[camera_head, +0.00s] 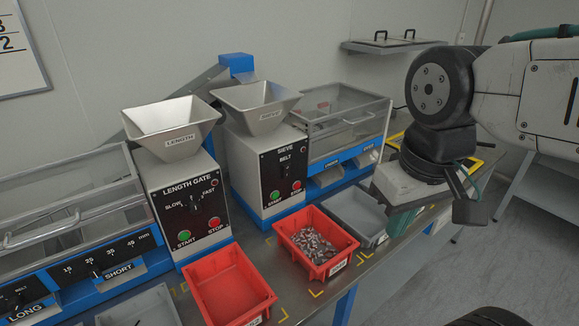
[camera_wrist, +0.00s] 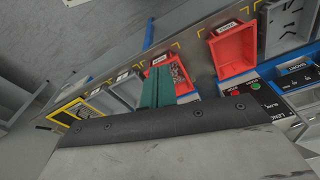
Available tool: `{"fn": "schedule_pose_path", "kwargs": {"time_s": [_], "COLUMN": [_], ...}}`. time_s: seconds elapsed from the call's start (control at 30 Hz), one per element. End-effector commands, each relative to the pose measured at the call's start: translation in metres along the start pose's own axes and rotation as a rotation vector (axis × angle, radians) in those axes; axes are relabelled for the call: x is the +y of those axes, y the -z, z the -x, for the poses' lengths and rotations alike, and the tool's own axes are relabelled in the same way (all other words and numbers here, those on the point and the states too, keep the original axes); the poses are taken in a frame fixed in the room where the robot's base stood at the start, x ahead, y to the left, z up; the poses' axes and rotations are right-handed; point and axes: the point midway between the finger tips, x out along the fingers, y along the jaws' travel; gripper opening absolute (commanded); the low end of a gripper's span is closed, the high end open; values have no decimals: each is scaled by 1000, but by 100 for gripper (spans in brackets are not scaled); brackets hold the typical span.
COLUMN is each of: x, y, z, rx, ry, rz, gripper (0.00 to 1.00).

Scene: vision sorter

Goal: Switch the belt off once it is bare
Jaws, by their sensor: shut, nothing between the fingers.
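The sieve machine (camera_head: 262,165) has a black panel with a knob marked BELT, a green START button (camera_head: 276,197) and a red button (camera_head: 296,186). The length gate (camera_head: 185,200) beside it has a SLOW/FAST knob, START (camera_head: 183,236) and STOP (camera_head: 215,223). No belt surface shows clearly, so I cannot tell whether one is bare or running. My gripper (camera_head: 403,221) is right of the sieve, over the grey bin. Its teal fingers (camera_wrist: 158,72) are together and empty in the wrist view.
A red bin (camera_head: 342,229) holds many small metal parts. The red bin left of it (camera_head: 252,316) looks empty. A grey bin (camera_head: 349,199) stands right of them. Clear-walled boxes (camera_head: 345,103) rise behind. Floor is free at the lower right (camera_head: 440,280).

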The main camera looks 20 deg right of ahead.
Motion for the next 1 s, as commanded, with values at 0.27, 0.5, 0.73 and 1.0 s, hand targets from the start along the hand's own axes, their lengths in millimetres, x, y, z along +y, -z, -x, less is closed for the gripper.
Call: {"fn": "schedule_pose_path", "kwargs": {"time_s": [0.27, 0.5, 0.73, 1.0], "x": [-6, -8, -2, 3], "y": [79, 188, 267, 298], "z": [-5, -31, -65, -82], "rx": [77, 215, 299, 320], "ry": [41, 2, -112, -185], "rz": [488, 1144, 1624, 1832], "gripper": [0, 0, 0, 0]}}
